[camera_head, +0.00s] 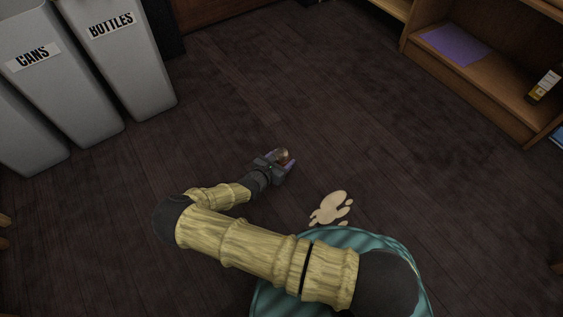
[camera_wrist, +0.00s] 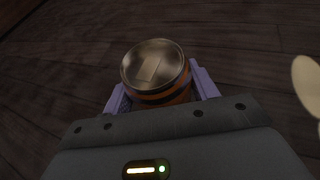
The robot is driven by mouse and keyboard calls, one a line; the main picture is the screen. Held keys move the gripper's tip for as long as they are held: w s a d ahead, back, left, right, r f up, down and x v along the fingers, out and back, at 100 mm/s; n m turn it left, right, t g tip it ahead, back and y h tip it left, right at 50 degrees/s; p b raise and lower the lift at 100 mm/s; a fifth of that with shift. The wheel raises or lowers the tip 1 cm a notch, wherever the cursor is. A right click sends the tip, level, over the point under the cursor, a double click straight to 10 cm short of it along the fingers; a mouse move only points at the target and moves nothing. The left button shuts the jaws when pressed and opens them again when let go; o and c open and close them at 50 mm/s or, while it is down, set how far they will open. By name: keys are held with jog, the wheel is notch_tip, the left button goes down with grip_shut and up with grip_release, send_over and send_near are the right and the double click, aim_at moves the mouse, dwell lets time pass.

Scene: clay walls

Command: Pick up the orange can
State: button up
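The orange can (camera_wrist: 160,93) has a metal lid and dark bands and shows in the middle of the wrist view. In the head view the can (camera_head: 283,155) is small, at the end of my arm, low over the dark floor. My gripper (camera_head: 280,162) has purple fingers, one on each side of the can. In the wrist view my gripper (camera_wrist: 161,92) shows no clear gap between fingers and can, and looks shut on it. The can's lower part is hidden by the gripper body. I cannot tell whether the can touches the floor.
Grey bins labelled CANS (camera_head: 62,85) and BOTTLES (camera_head: 128,65) stand at the upper left. A wooden shelf (camera_head: 500,85) with a purple mat (camera_head: 455,45) and a bottle (camera_head: 543,86) is at the upper right. A pale flat patch (camera_head: 331,207) lies right of my gripper. The middle floor is clear.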

notch_tip(320, 180, up, 10)
jog(key=p, duration=0.8)
dwell(0.5)
